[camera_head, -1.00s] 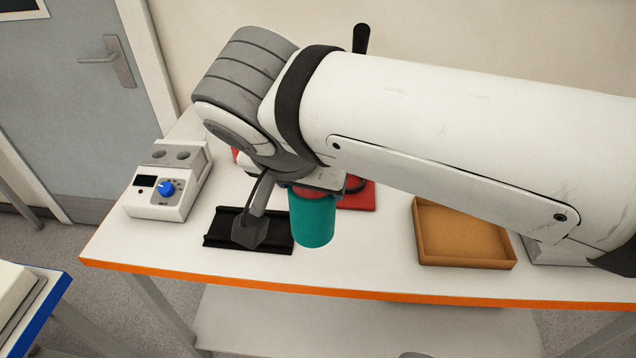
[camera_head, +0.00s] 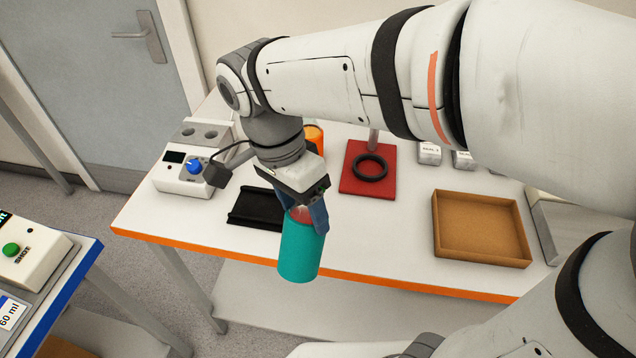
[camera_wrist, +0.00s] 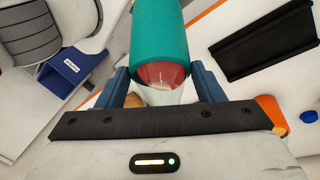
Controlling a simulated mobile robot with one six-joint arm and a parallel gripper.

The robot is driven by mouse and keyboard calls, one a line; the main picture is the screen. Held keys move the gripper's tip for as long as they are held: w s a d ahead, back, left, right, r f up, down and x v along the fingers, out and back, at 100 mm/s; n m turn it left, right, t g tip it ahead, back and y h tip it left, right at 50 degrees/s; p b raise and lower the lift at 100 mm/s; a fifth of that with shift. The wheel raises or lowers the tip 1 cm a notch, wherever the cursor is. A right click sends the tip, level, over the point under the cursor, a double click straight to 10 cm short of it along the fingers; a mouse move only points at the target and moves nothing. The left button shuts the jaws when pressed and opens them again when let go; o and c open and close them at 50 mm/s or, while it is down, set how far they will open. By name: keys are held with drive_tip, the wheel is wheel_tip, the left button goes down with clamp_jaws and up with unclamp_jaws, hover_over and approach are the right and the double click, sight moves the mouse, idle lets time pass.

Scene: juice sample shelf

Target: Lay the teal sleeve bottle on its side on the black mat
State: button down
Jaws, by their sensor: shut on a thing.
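The teal sleeve bottle (camera_head: 301,252) hangs from my gripper (camera_head: 307,212), roughly upright with a slight tilt, in front of the table's orange front edge in the head view. My gripper is shut on its upper part, where a red and clear section shows. In the wrist view the bottle (camera_wrist: 160,40) extends away between the blue fingers of my gripper (camera_wrist: 162,90). The black mat (camera_head: 257,209), with raised edges, lies on the table just behind and left of the bottle. It also shows in the wrist view (camera_wrist: 268,42) and is empty where visible.
A white device with a blue knob (camera_head: 182,176) stands left of the mat. An orange cup (camera_head: 314,138) is behind the gripper. A red base with a black ring (camera_head: 357,181) and a brown tray (camera_head: 480,230) stand to the right. White table is clear between them.

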drive_tip(key=w+a+f+m+y+p, duration=0.1)
drive_tip(key=w+a+m+y+p, duration=0.1)
drive_tip(key=w+m+y, duration=0.55)
drive_tip(key=w+a+m+y+p, duration=0.1)
drive_tip(key=w+m+y+p, duration=0.2)
drive_tip(key=w+m+y, duration=0.5)
drive_tip(key=shift+n, duration=0.65)
drive_tip(key=f+b, duration=0.7)
drive_tip(key=w+f+b, duration=0.1)
drive_tip(key=f+b, duration=0.3)
drive_tip(key=shift+f+b, duration=1.2)
drive_tip(key=shift+f, duration=1.2)
drive_tip(key=shift+c, duration=1.4)
unclamp_jaws()
drive_tip(key=shift+s, duration=0.15)
drive_tip(key=shift+f, duration=0.1)
